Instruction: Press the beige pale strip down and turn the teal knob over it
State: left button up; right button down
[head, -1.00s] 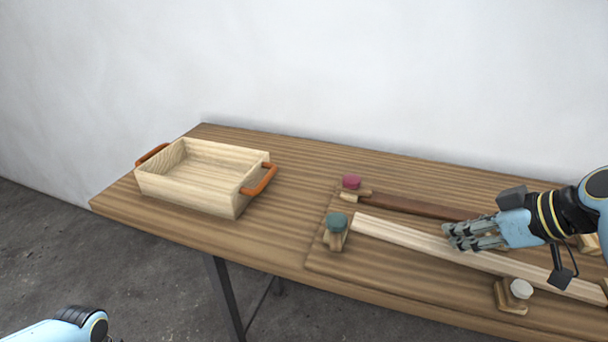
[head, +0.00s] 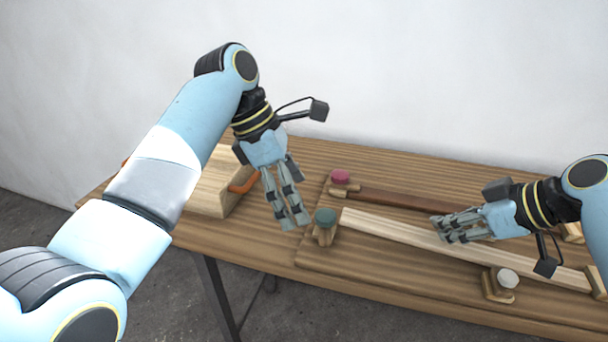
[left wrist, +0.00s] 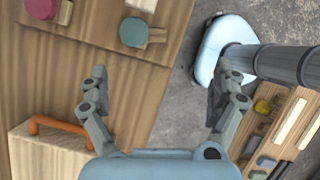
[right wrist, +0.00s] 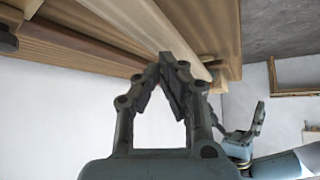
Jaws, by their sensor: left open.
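The beige pale strip (head: 385,228) lies lengthwise on the board on the table. The teal knob (head: 325,216) stands beside its left end, on a wooden tab that points away from the strip. The knob and tab also show in the left wrist view (left wrist: 133,32). My left gripper (head: 294,222) is open and empty, above the table just left of the teal knob. My right gripper (head: 440,228) is over the strip's middle with its fingers closed together. In the right wrist view its tips (right wrist: 170,62) meet at the strip (right wrist: 150,22); whether they touch it is unclear.
A crimson knob (head: 340,176) stands by a dark brown strip (head: 395,199) behind the pale one. A white knob (head: 507,278) is on the near side of the pale strip. A wooden tray (head: 207,195) with orange handles is at left, partly hidden by my left arm.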

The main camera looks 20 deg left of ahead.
aim_at(327, 219)
pick_arm(q)
jog(key=w+d+f, duration=0.1)
jog(key=f, duration=0.1)
jog(key=w+d+f+n+t, duration=0.1)
jog(key=d+f, duration=0.1)
jog(key=f, duration=0.1)
jog(key=w+d+f+n, duration=0.1)
jog(key=d+f, duration=0.1)
jog(key=f, duration=0.1)
jog(key=shift+w+d+f+y, duration=0.15)
jog(key=shift+w+f+y, duration=0.1)
jog(key=shift+w+y, duration=0.15)
jog(key=c, duration=1.3)
jog(key=shift+o, duration=0.2)
pick_arm(e)
jog(key=shift+f, duration=0.15)
